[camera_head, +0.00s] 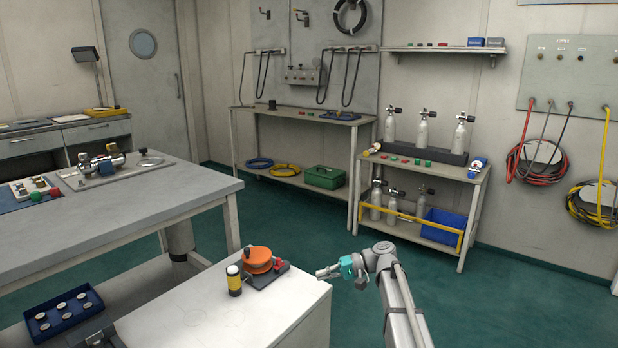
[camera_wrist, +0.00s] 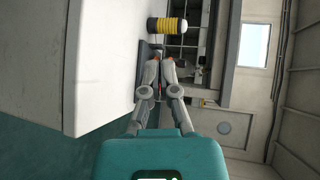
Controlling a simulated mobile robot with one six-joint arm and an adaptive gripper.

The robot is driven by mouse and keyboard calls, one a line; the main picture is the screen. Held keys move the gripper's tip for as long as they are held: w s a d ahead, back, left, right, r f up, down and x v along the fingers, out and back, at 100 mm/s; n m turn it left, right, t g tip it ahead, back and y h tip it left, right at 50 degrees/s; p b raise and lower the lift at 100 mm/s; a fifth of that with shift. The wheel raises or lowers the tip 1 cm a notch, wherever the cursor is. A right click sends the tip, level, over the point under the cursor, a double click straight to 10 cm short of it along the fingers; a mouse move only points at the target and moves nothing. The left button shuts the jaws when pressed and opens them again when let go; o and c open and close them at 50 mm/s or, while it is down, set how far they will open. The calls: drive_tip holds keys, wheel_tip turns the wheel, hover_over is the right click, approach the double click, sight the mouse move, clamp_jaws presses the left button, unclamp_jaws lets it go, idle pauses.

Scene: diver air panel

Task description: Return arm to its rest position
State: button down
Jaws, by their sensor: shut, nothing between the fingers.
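My gripper (camera_head: 328,271) is at the end of my arm, which comes up from the bottom right of the head view. It sits just past the right edge of the white counter (camera_head: 190,318), close to an orange reel (camera_head: 258,260) on a dark base. In the wrist view my gripper (camera_wrist: 160,62) points away from the camera with its fingers together and nothing between them. A yellow and black cylinder (camera_head: 234,280) stands beside the reel and also shows in the wrist view (camera_wrist: 166,25).
A grey workbench (camera_head: 130,212) with a metal fitting stands at left. A rack (camera_head: 425,165) with several gas cylinders stands against the back wall. A blue tray (camera_head: 63,312) with round parts is low at bottom left. Green floor (camera_head: 490,300) right of my arm is clear.

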drive_tip(key=s+d+f+h, duration=0.4)
drive_tip(key=s+f+h, duration=0.4)
drive_tip(key=s+f, duration=0.4)
drive_tip(key=s+d+f+t+h, duration=0.2)
drive_tip(key=s+d+f+h, duration=0.1)
drive_tip(key=s+d+h, duration=0.55)
wheel_tip(320, 180, up, 38)
drive_tip(key=s+y+p, duration=0.1)
drive_tip(key=p, duration=3.6)
drive_tip(key=shift+s+d+m, duration=0.2)
drive_tip(key=shift+s+m, duration=0.2)
drive_tip(key=shift+f, duration=0.1)
